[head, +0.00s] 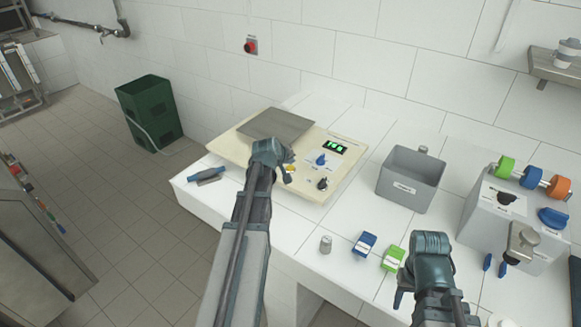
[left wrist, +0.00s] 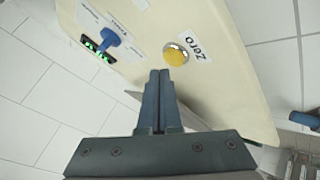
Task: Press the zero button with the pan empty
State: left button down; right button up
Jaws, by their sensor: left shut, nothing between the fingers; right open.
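The cream weighing panel (head: 232,147) lies on the white counter, with a flat grey pan (head: 276,126) on top that looks empty. A green-lit display (head: 335,146) is at its far right. The yellow zero button (left wrist: 176,54) shows clearly in the left wrist view beside its "Zero" label, just beyond my fingertips; in the head view the button (head: 290,168) is partly covered. My left gripper (left wrist: 160,73) is shut and empty, its tips near the button's edge; I cannot tell whether they touch. My right gripper (head: 401,297) is open, low over the counter's front.
A blue knob (head: 321,160) and a black knob (head: 322,184) are on the panel. A grey machine (head: 500,225) stands at far right.

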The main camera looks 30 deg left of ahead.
aim_at(290, 169)
pick_arm(q)
jog(key=shift+f+b, duration=0.45)
pick_arm(e)
jog(key=shift+f, duration=0.45)
pick_arm(q)
jog(key=shift+f+b, duration=0.25)
jog(key=shift+b, duration=0.05)
pick_arm(e)
jog(key=shift+f, duration=0.3)
pick_arm(q)
jog(key=shift+r, duration=0.15)
pick_arm(e)
jog(key=shift+r, duration=0.2)
pick_arm(q)
jog(key=shift+r+p, duration=0.6)
jog(key=shift+p, duration=0.15)
pick_arm(e)
jog(key=shift+r, duration=0.55)
pick_arm(q)
notch_tip(290, 169, up, 6)
jog(key=p, duration=0.6)
pick_arm(e)
notch_tip(290, 169, up, 6)
